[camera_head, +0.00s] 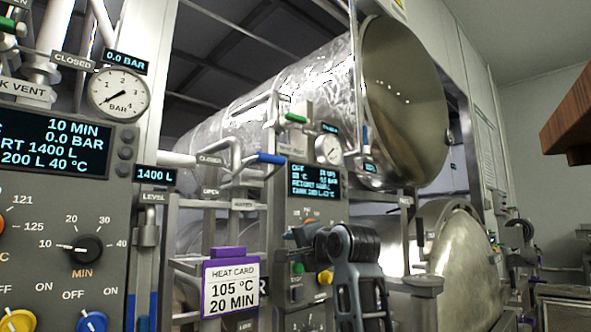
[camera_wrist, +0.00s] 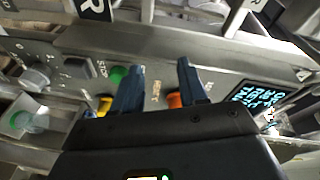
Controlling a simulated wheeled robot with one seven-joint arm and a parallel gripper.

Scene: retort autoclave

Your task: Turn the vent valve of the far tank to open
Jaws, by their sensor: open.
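In the head view, a green-handled valve (camera_head: 285,118) sits on pipework above the far tank's panel (camera_head: 310,205); the small label below it is hard to read. A blue-handled lever (camera_head: 265,158) lies lower left of it, near CLOSED and OPEN plates. The far tank (camera_head: 290,90) is a large shiny cylinder.
The near panel (camera_head: 60,225), with knobs and a display, fills the left. A purple-topped heat card (camera_head: 231,284) hangs between the panels. Pipes and rails crowd around the valves. A second steel vessel (camera_head: 460,255) lies lower right, and a brown wooden block (camera_head: 570,120) juts in at right.

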